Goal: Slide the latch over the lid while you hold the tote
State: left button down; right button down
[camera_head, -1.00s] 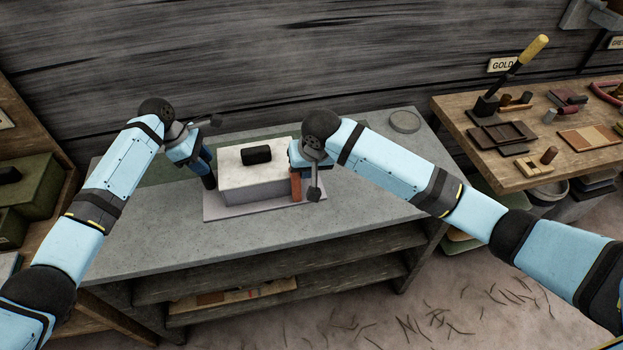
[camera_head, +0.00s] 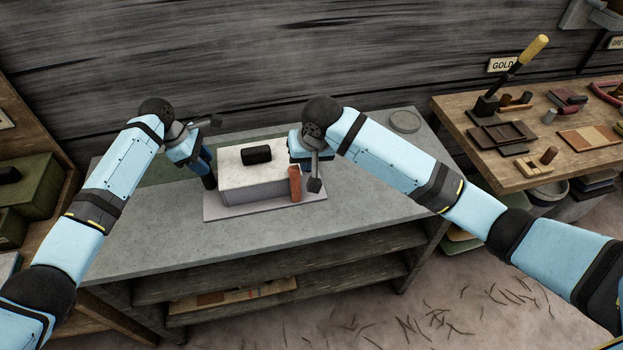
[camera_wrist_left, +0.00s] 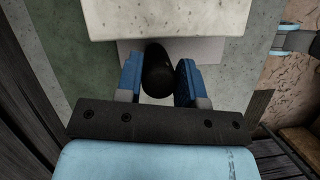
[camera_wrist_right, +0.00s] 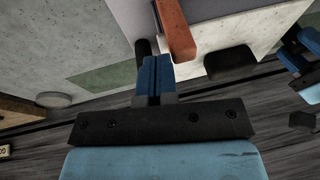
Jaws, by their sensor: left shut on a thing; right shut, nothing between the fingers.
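The tote is a pale grey box (camera_head: 245,197) with a white speckled lid (camera_head: 236,169) and a black lid handle (camera_head: 257,155). An orange-red latch (camera_head: 295,183) stands at its right end, and also shows in the right wrist view (camera_wrist_right: 175,32). I cannot tell whether the latch's upper end overlaps the lid edge. My left gripper (camera_head: 204,168) is shut on a black side handle (camera_wrist_left: 158,75) at the tote's left end. My right gripper (camera_head: 300,155) is shut and empty beside the tote's right end, close to the latch but apart from it (camera_wrist_right: 155,75).
The tote stands on a pale base plate (camera_head: 225,214) on a grey workbench (camera_head: 150,240). A round grey disc (camera_head: 405,121) lies at the bench's back right. A wooden table (camera_head: 500,180) with tools and blocks stands to the right. The bench front is clear.

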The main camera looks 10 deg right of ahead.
pick_arm(q)
jog(key=shift+f, duration=0.15)
pick_arm(e)
jog(key=r, duration=0.2)
jog(key=d+r, duration=0.1)
jog(key=r, duration=0.1)
jog(key=shift+r, duration=0.1)
dwell(0.4)
pick_arm(q)
jog(key=c, duration=0.7)
grip_release()
jog(key=shift+o, duration=0.2)
jog(key=o, duration=0.7)
jog(key=shift+c, duration=0.2)
jog(key=shift+r, duration=0.25)
pick_arm(e)
jog(key=shift+r, duration=0.2)
pick_arm(q)
jog(key=shift+r+p, duration=1.35)
jog(key=shift+p, duration=1.3)
pick_arm(e)
jog(key=shift+r, duration=2.4)
